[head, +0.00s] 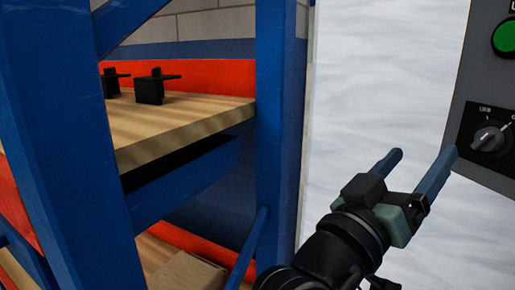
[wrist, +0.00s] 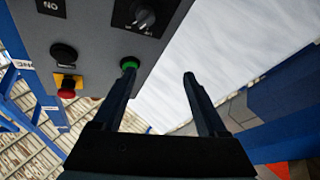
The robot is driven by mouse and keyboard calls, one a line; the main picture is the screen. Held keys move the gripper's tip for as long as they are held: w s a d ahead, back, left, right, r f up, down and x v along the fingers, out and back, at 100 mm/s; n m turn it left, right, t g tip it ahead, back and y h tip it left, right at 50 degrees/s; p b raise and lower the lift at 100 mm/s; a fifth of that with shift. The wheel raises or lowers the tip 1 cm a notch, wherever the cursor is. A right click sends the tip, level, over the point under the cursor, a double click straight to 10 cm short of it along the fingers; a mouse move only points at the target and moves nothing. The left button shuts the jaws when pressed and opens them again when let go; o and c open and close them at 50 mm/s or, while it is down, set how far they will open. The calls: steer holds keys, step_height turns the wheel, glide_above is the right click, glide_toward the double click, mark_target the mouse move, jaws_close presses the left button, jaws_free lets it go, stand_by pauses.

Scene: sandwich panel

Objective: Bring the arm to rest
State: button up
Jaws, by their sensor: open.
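My gripper (head: 417,160) is on the right side of the head view, with its two blue fingers apart and nothing between them. It points up and to the right, toward the grey control panel (head: 475,100). In the wrist view the open fingers of my gripper (wrist: 160,72) reach toward the panel (wrist: 95,45). The left fingertip overlaps the green button (wrist: 129,63) in the picture; I cannot tell whether they touch. The green button (head: 506,35) and a rotary switch (head: 488,138) show on the panel in the head view.
A blue rack post (head: 275,120) and wooden shelf (head: 190,122) with black clamp-like items (head: 150,88) stand left of my arm. The wrist view shows a red emergency button (wrist: 68,92) and a black button (wrist: 63,53). A pale wall (head: 380,70) lies behind the gripper.

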steer(key=s+a+r+n+t+y+p, duration=0.3)
steer(key=s+a+r+t+y+p, duration=0.15)
steer(key=a+r+t+y, duration=0.55)
steer(key=s+a+r+n+t+y+p, duration=0.4)
steer(key=a+r+y, duration=0.4)
steer(key=a+r, duration=0.5)
step_height(320, 180, up, 37)
steer(key=d+p, duration=0.1)
steer(key=p, duration=3.4)
steer(key=shift+s+d+r+t, duration=0.15)
steer(key=shift+s+d+t, duration=0.15)
steer(key=shift+t, duration=0.1)
